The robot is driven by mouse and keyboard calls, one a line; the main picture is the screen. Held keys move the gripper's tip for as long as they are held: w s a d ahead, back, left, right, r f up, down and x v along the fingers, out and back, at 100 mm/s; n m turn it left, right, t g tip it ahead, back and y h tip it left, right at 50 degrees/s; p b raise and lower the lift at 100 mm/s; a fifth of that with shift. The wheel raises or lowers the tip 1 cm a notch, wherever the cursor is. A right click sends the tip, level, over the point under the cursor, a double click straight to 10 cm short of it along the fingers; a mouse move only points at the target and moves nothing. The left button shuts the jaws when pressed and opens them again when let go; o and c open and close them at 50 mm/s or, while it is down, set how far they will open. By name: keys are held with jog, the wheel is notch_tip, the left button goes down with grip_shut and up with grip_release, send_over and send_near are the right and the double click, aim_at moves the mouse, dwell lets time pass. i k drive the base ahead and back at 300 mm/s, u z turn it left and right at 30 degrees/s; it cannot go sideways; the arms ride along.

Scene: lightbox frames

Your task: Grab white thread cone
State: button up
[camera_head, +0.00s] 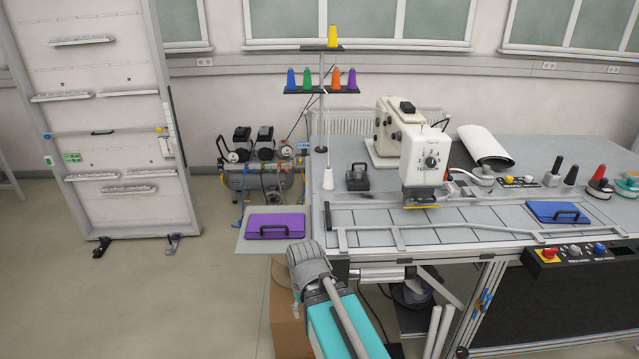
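I cannot make out my gripper's fingers in this view.
Blue, green, orange and purple cones (351,78) sit on the stand's shelf, with a yellow cone (333,36) on top. The sewing machine (424,160) is right of the white cone. A purple folder-like plate (275,226) lies at the left. Rails (440,240) cross the table front.

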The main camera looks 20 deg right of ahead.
aim_at(329, 184)
jog(key=z, duration=0.1)
jog(key=i, duration=0.95)
jog(key=u, duration=0.05)
